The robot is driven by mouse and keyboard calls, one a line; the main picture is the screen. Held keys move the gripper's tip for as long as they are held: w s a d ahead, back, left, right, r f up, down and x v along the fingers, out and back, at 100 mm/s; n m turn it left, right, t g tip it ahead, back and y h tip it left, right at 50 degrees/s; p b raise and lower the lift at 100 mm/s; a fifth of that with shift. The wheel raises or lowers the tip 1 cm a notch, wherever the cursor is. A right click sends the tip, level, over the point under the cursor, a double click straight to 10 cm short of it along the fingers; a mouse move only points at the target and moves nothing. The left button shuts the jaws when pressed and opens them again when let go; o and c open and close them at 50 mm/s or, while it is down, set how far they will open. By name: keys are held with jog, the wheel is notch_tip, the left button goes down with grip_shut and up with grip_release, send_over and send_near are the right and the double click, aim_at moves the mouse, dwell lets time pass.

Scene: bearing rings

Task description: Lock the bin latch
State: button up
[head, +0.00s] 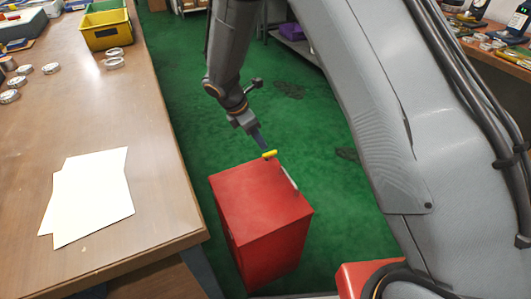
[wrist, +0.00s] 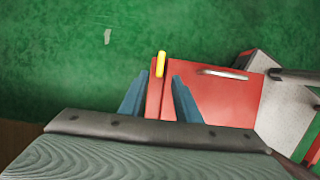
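The red bin (head: 247,215) stands on the green floor to the right of the bench; its red surface also shows in the wrist view (wrist: 222,98). A small yellow latch (head: 270,154) sits at the bin's far top edge. In the wrist view the yellow latch (wrist: 161,63) stands upright in the picture, ahead of the gap between my fingertips. My gripper (head: 262,143) is close to the latch from above. In the wrist view my gripper (wrist: 159,76) has its two blue fingers apart, with nothing between them that I can see held. Contact with the latch cannot be told.
A pale handle (wrist: 222,72) is on the bin beside the latch. The wooden bench (head: 110,200) at left carries white paper (head: 95,205), several bearing rings and a yellow crate (head: 105,32). A second red object (head: 352,275) is partly hidden by my arm. Green floor beyond the bin is clear.

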aim_at(268, 153)
jog(key=x, duration=0.7)
jog(key=shift+f+b, duration=0.15)
jog(key=shift+b, duration=0.15)
grip_shut()
